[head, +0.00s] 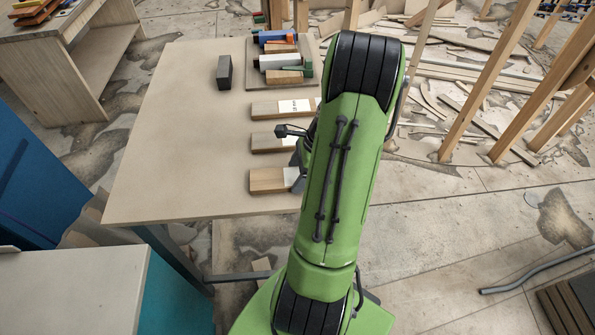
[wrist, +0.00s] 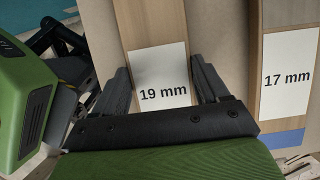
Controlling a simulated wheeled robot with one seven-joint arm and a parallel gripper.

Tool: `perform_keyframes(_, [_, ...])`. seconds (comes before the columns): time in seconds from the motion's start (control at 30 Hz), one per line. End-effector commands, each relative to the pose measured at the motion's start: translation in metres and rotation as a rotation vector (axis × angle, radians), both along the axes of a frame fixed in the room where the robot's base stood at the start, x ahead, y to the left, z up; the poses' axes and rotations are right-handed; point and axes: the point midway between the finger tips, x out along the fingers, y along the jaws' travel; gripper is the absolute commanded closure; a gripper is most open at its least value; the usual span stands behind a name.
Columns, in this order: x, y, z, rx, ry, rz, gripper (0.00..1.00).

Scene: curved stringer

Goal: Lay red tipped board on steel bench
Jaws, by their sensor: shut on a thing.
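A wooden board with a white "19 mm" label (wrist: 160,82) lies between the fingers of my gripper (wrist: 162,88) in the wrist view, and the gripper is shut on it. The board's near end is hidden under the gripper, so no red tip shows. In the head view the nearest board (head: 267,180) lies on a beige-topped table with my gripper at its right end, mostly hidden by my arm. A second board with a "17 mm" label (wrist: 287,75) and a blue tip (wrist: 288,139) lies to the right, apart from it. I cannot tell which surface is the steel bench.
Two more boards (head: 275,142) (head: 280,109) lie farther back on the beige table (head: 180,150). A dark block (head: 224,72) and a tray of tools (head: 260,85) stand behind them. The table's left half is clear. A pale-topped cabinet (head: 70,290) stands front left.

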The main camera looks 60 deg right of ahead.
Motion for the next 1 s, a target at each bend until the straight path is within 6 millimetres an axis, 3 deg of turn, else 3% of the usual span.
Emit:
perform_keyframes(0.03, [0.000,0.000,-0.001,0.000,0.000,0.000,0.21])
perform_keyframes(0.17, [0.000,0.000,-0.001,0.000,0.000,0.000,0.02])
perform_keyframes(0.47, [0.000,0.000,0.002,0.000,0.000,0.000,0.01])
perform_keyframes(0.57, [-0.003,-0.004,0.015,-0.004,-0.001,-0.002,0.01])
perform_keyframes(0.9, [-0.028,-0.026,0.097,-0.005,-0.002,-0.002,0.01])
perform_keyframes(1.0, [-0.032,-0.029,0.109,-0.002,0.000,-0.002,0.01])
